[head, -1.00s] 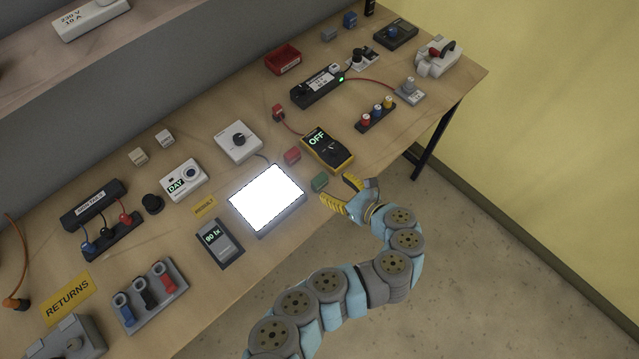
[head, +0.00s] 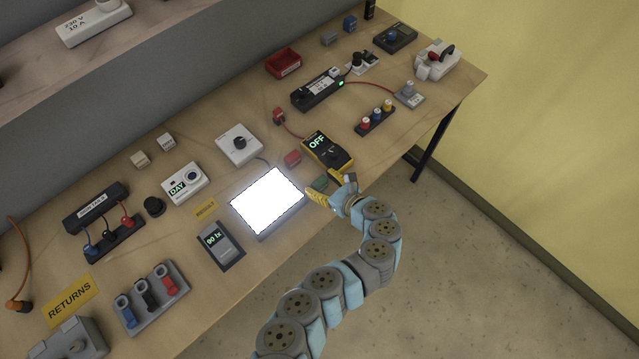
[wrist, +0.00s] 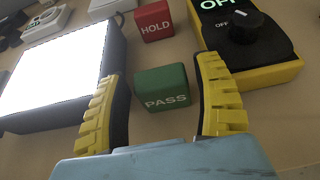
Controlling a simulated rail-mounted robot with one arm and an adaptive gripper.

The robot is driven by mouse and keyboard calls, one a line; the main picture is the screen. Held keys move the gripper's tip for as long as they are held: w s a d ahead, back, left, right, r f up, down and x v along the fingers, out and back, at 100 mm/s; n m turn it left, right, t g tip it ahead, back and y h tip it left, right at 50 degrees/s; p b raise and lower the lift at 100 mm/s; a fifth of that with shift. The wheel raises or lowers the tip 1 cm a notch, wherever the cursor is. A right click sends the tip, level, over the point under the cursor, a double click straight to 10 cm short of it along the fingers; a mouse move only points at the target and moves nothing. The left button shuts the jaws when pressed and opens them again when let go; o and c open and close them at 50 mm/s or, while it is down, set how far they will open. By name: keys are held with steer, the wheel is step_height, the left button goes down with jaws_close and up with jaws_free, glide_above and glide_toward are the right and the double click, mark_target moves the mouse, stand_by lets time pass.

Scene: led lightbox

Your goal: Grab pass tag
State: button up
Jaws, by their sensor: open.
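The green pass tag (wrist: 162,88), a small block lettered PASS, lies on the bench between the lit panel and the yellow meter. In the head view the pass tag (head: 319,183) is partly covered by my gripper. My gripper (head: 330,190) is open. In the wrist view its two yellow-padded fingers (wrist: 160,90) stand on either side of the tag, with gaps visible on both sides. The tag sits between the fingers toward their tips.
A red HOLD block (wrist: 153,21) lies just behind the tag. The glowing light panel (head: 268,200) is close on the left, and the yellow multimeter (head: 328,152) reading OFF is close on the right. The bench's front edge is near my arm.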

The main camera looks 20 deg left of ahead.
steer(key=shift+a+f, duration=0.15)
steer(key=shift+a, duration=0.15)
steer(key=shift+w, duration=0.1)
steer(key=c, duration=0.9)
steer(key=shift+c, duration=0.2)
